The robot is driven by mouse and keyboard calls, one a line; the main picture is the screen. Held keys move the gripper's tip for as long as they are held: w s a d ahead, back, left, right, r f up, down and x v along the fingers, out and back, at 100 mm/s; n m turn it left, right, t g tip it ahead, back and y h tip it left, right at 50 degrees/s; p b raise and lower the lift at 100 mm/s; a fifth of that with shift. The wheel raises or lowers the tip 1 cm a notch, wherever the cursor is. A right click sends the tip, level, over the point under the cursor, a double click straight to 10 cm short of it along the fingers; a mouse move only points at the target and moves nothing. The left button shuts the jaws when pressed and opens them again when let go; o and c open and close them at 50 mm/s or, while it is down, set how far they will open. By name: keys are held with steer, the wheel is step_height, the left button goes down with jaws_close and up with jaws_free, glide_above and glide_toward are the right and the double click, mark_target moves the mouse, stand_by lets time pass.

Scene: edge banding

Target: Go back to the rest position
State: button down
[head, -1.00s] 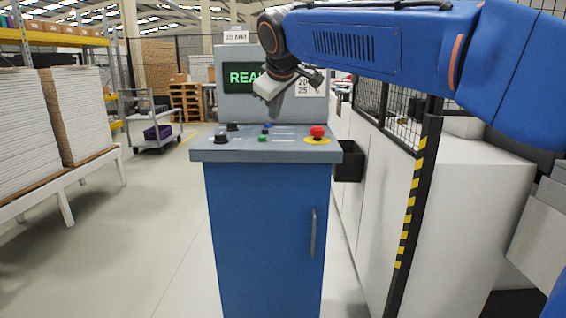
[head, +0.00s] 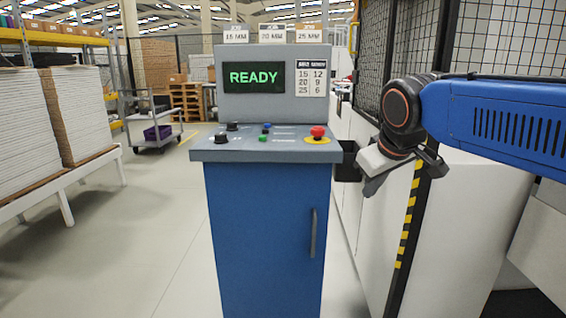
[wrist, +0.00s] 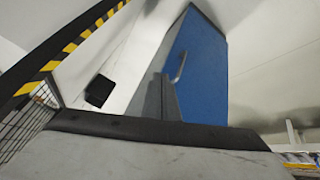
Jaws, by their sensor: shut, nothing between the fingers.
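My gripper (head: 372,186) is at the right of the head view, beside the black-and-yellow striped post and to the right of the blue control cabinet. It is shut and empty, pointing down and left, apart from the cabinet. The blue control cabinet (head: 265,240) stands in the middle. Its screen (head: 254,77) reads READY in green. In the wrist view the cabinet (wrist: 203,70) shows tilted, with its handle. A gripper finger (wrist: 168,98) stands in front of it there; the fingertips are hard to make out.
The striped post (head: 408,215) and mesh fence (head: 376,50) stand close to my arm. White machine housing (head: 465,235) is beneath it. A dark bin (head: 347,163) hangs beside the cabinet. Stacked white panels (head: 40,130) are at left. The floor (head: 150,230) left of the cabinet is clear.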

steer(key=s+d+f+m+g, duration=0.1)
steer(key=s+d+f, duration=0.3)
steer(key=s+f, duration=0.6)
steer(key=s+d+f+m, duration=0.4)
steer(key=s+f, duration=0.6)
steer(key=shift+s+d+g, duration=0.4)
